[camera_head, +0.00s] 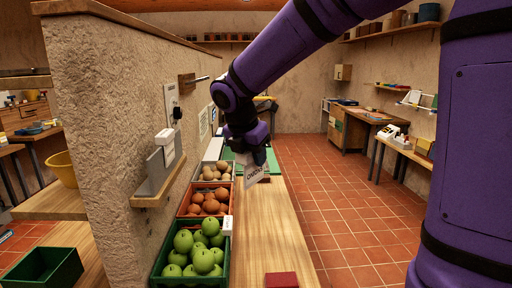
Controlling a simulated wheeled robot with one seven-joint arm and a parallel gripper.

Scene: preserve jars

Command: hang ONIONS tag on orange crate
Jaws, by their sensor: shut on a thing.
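My gripper (254,154) is shut on a white tag (254,176) with dark print, held tilted above the wooden counter. The print is too small to read surely. The orange crate (185,200), holding brown-orange onions (207,202), stands on the counter by the wall, nearer to the camera and left of my gripper. The held tag is apart from this crate. Another white tag (228,225) shows at the corner between the orange crate and the green crate; which one it hangs on is hard to tell.
A green crate (160,262) of green apples stands in front of the orange one. A pale crate (212,150) of potatoes stands behind it. A red block (281,280) lies at the counter's near end. The counter (264,235) right of the crates is mostly clear. A small shelf (158,188) juts from the wall.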

